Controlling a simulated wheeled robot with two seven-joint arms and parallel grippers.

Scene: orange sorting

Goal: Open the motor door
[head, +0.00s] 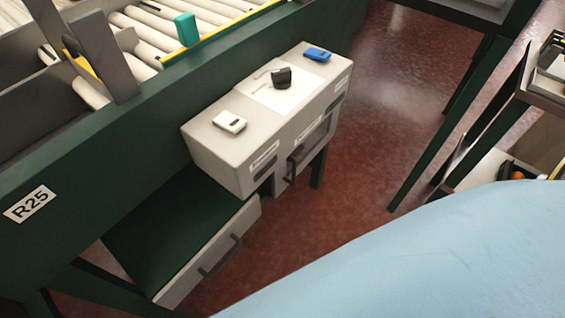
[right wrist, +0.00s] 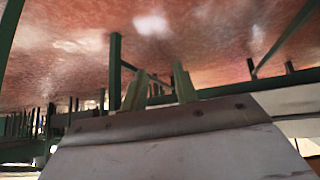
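A light grey cabinet (head: 215,155) stands beside the dark green conveyor frame in the head view. Its front has small labels, too small to read, so I cannot tell which part is the motor door. A front panel with a dark vertical handle (head: 292,170) is on the right part of the front and looks closed. Below and left, a grey front panel (head: 185,287) with a dark handle (head: 220,257) stands out from under the cabinet. In the right wrist view, my right gripper (right wrist: 159,82) has its two fingers apart with nothing visible between them. My left gripper is out of view.
On the cabinet top are a white device (head: 229,122), a black knob-like piece (head: 281,78) and a blue object (head: 318,54). A teal block (head: 187,29) sits by the conveyor rollers. A shelf unit (head: 545,92) is at the right. Red floor (head: 385,75) lies open between.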

